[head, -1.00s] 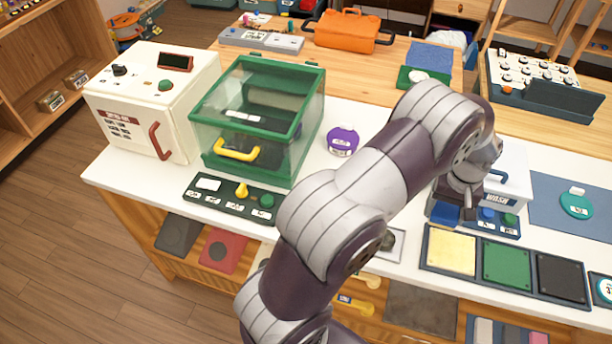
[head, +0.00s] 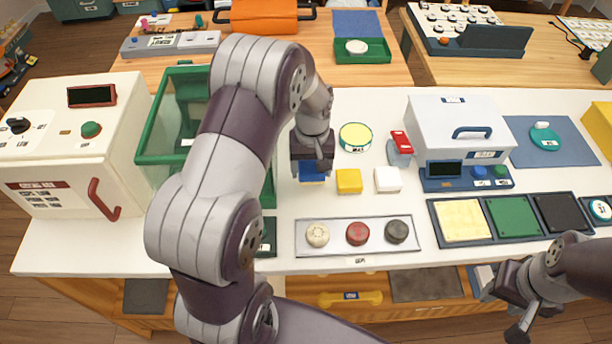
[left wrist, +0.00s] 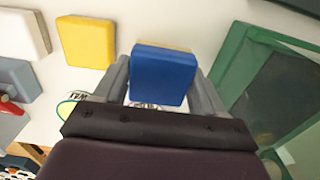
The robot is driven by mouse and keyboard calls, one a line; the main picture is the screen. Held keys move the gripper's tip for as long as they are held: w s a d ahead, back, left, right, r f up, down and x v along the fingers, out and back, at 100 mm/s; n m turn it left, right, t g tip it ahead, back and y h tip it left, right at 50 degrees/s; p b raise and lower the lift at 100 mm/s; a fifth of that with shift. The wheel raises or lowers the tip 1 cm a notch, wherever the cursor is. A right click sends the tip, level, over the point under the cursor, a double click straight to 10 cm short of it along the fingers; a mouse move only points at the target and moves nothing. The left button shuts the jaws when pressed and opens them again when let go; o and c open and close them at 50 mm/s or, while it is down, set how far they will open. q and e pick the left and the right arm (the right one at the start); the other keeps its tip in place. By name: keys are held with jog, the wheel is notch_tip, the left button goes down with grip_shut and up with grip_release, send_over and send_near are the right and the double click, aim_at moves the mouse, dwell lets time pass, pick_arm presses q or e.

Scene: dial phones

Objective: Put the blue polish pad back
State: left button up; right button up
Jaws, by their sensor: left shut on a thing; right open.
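The blue polish pad (head: 312,177) is a small square block with a yellowish layer along one edge. My left gripper (head: 312,165) is shut on it, pointing down just left of the yellow pad (head: 349,181) and white pad (head: 388,179). In the left wrist view the blue pad (left wrist: 163,77) sits between the two fingers, beside the yellow pad (left wrist: 86,41). I cannot tell whether it touches the counter. My right gripper (head: 508,308) is open and empty at the lower right, in front of the counter's edge.
The green-framed clear box (head: 158,150) stands close left of my left gripper. A tray (head: 440,228) of round red, cream and dark pieces lies in front of the pads. A yellow-topped round tin (head: 355,136) and a white wash box (head: 455,130) stand behind and right.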

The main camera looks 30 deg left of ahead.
aim_at(309, 187)
pick_arm(q)
jog(key=shift+s+a+f, duration=0.2)
jog(key=shift+a+f, duration=0.1)
jog(key=shift+a, duration=0.05)
jog(key=f, duration=0.3)
jog(key=shift+d+f, duration=0.25)
jog(key=shift+d, duration=0.05)
jog(key=shift+a+f, duration=0.2)
jog(key=shift+f, duration=0.05)
jog(key=shift+f, duration=0.1)
jog(key=o, duration=0.9)
jog(key=shift+o, duration=0.2)
notch_tip(309, 187, up, 12)
jog(key=shift+d, duration=0.15)
jog(key=s+d+m+t, duration=0.1)
jog(key=s+d+m, duration=0.5)
jog(key=s, duration=0.7)
jog(key=shift+s+d+m, duration=0.25)
jog(key=shift+d+m, duration=0.05)
jog(key=shift+d, duration=0.7)
